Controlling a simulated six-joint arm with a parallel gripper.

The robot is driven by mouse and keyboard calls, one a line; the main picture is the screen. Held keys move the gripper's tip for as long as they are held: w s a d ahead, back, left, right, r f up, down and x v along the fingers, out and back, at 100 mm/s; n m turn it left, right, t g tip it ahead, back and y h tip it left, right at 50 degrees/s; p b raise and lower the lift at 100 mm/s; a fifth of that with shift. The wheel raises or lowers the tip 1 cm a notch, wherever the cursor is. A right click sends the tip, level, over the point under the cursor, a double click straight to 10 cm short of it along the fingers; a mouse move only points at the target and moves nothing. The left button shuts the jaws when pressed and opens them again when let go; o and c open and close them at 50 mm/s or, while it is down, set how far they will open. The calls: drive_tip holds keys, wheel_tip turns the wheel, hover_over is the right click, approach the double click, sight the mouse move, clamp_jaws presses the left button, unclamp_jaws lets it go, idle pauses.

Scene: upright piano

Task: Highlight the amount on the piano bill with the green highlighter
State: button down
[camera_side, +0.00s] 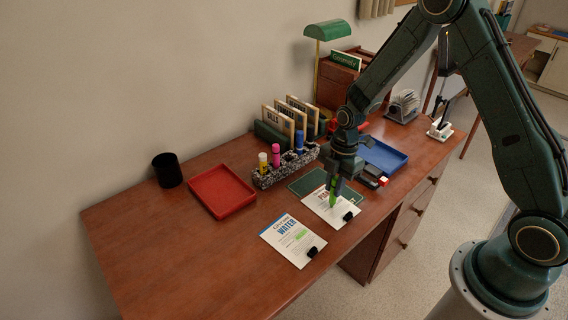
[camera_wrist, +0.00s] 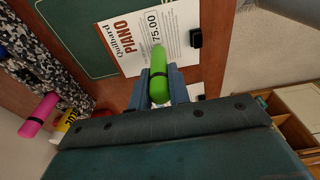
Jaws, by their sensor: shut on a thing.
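The piano bill (camera_side: 325,207) is a white sheet on the desk, partly over a green mat, with a black clip (camera_side: 348,216) on its edge. In the wrist view the piano bill (camera_wrist: 135,40) reads "PIANO" and "75.00" in print. My gripper (camera_side: 335,182) is shut on the green highlighter (camera_side: 333,193) and holds it pointing down over the bill. In the wrist view my gripper (camera_wrist: 160,88) has the green highlighter (camera_wrist: 159,80) between its fingers, with its far end close to the amount. I cannot tell whether the tip touches the paper.
A red tray (camera_side: 222,191), blue tray (camera_side: 382,156) and black cup (camera_side: 167,170) stand around. The desk's left front is clear.

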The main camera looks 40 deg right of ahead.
drive_tip(key=shift+d, duration=2.8)
drive_tip(key=shift+a, duration=2.95)
drive_tip(key=shift+a+r, duration=0.15)
drive_tip(key=shift+r, duration=3.9)
drive_tip(key=shift+w, duration=0.1)
